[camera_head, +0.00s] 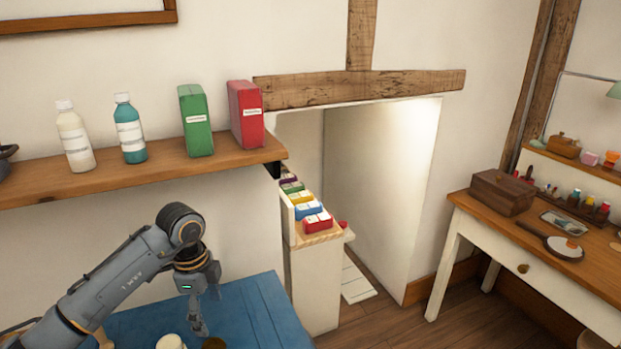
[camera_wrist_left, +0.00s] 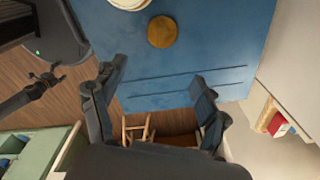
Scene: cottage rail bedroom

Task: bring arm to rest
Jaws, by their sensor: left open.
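My left gripper (camera_head: 205,308) hangs with its fingers pointing down above the blue table (camera_head: 258,312) in the head view. Its fingers are apart with nothing between them. In the left wrist view the two dark fingers of my left gripper (camera_wrist_left: 157,95) stand wide apart in front of the blue surface (camera_wrist_left: 215,50). A slim dark jointed part shows at the left of that view.
A pale round item (camera_head: 171,342) and a brown round item (camera_head: 214,344) sit on the blue table near the fingers. The wooden shelf (camera_head: 100,178) above my left arm holds bottles and boxes. A narrow unit (camera_head: 315,290) with colourful boxes stands right of the table. A wooden desk (camera_head: 480,212) is farther right.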

